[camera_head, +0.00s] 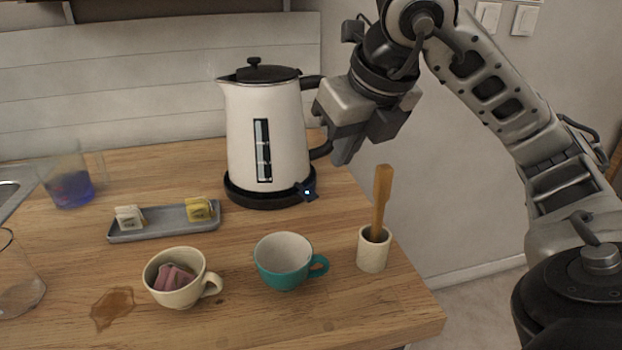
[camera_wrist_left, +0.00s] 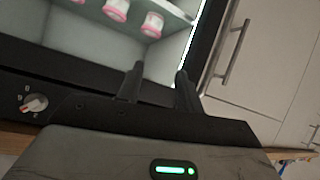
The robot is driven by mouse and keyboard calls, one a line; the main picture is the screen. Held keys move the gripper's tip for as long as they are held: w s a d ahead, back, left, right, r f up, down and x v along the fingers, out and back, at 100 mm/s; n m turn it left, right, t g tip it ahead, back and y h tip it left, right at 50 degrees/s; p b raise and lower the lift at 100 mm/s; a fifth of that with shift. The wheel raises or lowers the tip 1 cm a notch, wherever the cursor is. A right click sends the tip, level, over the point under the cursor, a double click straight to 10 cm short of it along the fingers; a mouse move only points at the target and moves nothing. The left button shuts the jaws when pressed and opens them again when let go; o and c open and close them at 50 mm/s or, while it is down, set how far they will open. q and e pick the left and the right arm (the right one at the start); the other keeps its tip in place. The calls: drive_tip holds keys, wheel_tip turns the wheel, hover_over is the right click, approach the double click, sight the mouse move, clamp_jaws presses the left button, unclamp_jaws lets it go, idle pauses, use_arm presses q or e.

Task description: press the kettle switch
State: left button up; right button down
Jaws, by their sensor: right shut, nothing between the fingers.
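A white kettle (camera_head: 292,125) with a black lid and handle stands upright on a black base (camera_head: 262,198). The kettle switch (camera_head: 307,192) is a small dark tab with a blue-lit dot at the base's front right. My right gripper (camera_head: 342,157) is shut and empty. It points down beside the kettle's handle, above and to the right of the switch, and appears apart from it. My left gripper (camera_wrist_left: 160,88) shows only in the left wrist view, its two fingers apart with nothing between them.
A teal cup (camera_head: 287,265), a cream cup (camera_head: 165,292), a tray (camera_head: 160,232) and a holder with a wooden utensil (camera_head: 373,252) stand in front of the kettle. A glass (camera_head: 68,180) is at the left. The left wrist view shows a shelf with pink-and-white jars (camera_wrist_left: 152,25).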

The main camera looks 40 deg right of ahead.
drive_tip(key=p+v, duration=0.3)
drive_tip(key=v, duration=0.3)
drive_tip(key=shift+r, duration=0.25)
drive_tip(key=shift+s, duration=0.1)
